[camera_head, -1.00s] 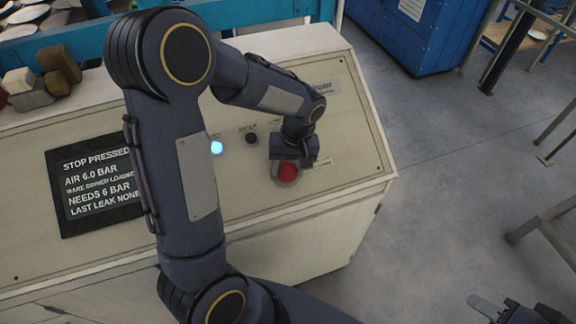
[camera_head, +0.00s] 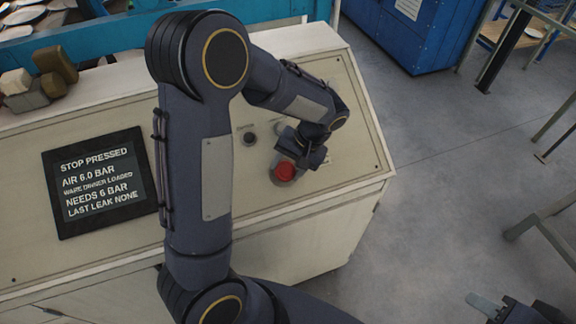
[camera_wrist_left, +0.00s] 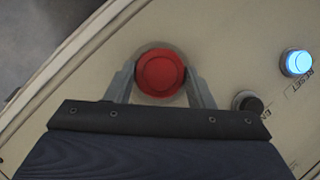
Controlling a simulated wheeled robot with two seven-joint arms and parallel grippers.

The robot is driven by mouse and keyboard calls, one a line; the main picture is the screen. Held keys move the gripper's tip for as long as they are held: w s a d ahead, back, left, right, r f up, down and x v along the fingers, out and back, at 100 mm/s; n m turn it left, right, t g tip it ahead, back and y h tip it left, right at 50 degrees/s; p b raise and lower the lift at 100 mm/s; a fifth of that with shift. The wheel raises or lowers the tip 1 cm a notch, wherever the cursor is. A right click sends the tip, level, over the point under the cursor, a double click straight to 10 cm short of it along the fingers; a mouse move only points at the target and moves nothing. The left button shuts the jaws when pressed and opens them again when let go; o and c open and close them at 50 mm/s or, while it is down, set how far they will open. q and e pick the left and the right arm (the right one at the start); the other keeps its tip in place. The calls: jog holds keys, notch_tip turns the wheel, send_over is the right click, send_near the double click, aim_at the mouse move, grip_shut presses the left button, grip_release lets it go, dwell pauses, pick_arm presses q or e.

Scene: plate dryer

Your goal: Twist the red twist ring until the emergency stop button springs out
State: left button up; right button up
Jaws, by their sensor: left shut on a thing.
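The round red twist ring of the emergency stop button (camera_wrist_left: 160,72) sits on the sloped cream panel and also shows in the head view (camera_head: 285,171). My left gripper (camera_head: 291,163) is down at the ring. In the left wrist view its two grey fingers (camera_wrist_left: 161,84) stand on either side of the ring, shut on it. The screen (camera_head: 98,183) reads STOP PRESSED. My right gripper (camera_head: 489,306) is at the bottom right of the head view, away from the panel; its jaws are too cut off to read.
A dark button (camera_wrist_left: 248,103) and a lit blue reset button (camera_wrist_left: 298,63) are on the panel beside the ring. Brown and grey blocks (camera_head: 52,75) lie at the panel's back left. Open floor (camera_head: 440,150) lies to the right.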

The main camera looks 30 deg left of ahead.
pick_arm(q)
jog(key=o, duration=1)
jog(key=b+v, duration=0.1)
jog(key=v, duration=0.6)
jog(key=shift+d+r, duration=0.15)
jog(key=shift+r, duration=0.2)
jog(key=s+r+t+h, duration=0.1)
jog(key=s+t+h, duration=0.1)
jog(key=s, duration=0.4)
jog(key=s+r+t+h, duration=0.2)
jog(key=s+t+h, duration=0.1)
jog(key=s, duration=0.3)
jog(key=s+d+r+t+h, duration=0.1)
jog(key=s+t+h, duration=0.1)
jog(key=s, duration=0.4)
jog(key=shift+s+r+t+h, duration=0.2)
jog(key=shift+s+t+h, duration=0.1)
jog(key=shift+t, duration=0.1)
